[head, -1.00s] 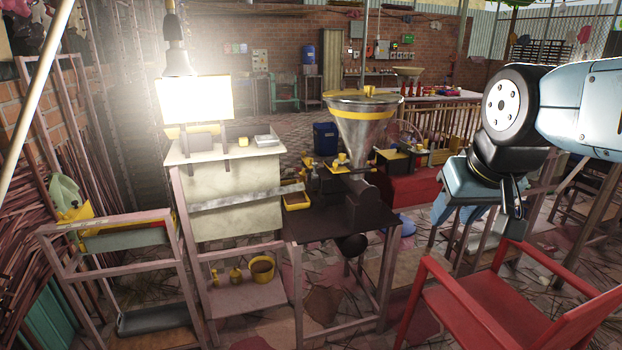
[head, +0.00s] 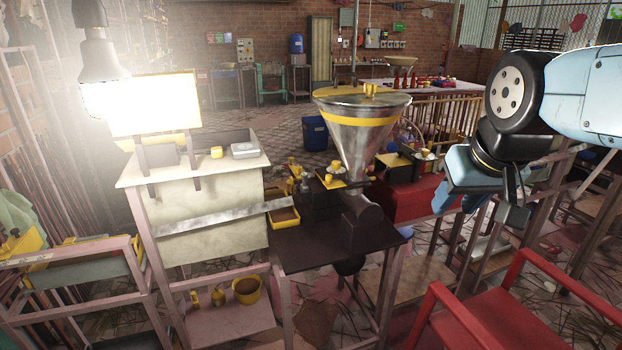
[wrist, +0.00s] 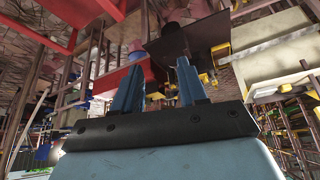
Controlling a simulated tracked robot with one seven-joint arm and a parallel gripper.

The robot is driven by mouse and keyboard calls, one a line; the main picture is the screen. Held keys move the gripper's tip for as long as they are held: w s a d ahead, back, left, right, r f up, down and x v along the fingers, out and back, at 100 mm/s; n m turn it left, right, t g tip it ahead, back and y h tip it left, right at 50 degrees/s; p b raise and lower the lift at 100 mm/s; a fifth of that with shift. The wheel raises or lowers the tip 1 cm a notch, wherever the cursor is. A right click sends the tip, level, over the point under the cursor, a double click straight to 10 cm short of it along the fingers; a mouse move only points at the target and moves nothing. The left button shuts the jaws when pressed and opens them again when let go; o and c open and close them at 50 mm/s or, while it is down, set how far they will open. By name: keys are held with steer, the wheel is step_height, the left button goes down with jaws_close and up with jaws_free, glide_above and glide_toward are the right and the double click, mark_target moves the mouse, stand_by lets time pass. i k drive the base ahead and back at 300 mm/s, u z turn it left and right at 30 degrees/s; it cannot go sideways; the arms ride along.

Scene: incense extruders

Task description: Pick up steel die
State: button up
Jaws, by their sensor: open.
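I cannot make out the steel die for certain; the small items on the black-topped bench (head: 305,248) are too small to tell apart. My gripper (wrist: 164,70) is open in the wrist view, with two blue fingers apart and nothing between them. In the head view my gripper (head: 442,199) hangs at the right, above the red chair and right of the bench, with its fingertips only partly visible. A steel funnel (head: 362,138) with a yellow band stands on the bench.
A pale cabinet (head: 215,225) with a lit panel (head: 150,105) stands left of the bench. A yellow tray (head: 284,217) sits between them. A red chair (head: 480,335) fills the lower right. A yellow pot (head: 247,290) stands on a low shelf.

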mark_target(305, 188)
steer(key=i, duration=0.85)
steer(key=u, duration=0.05)
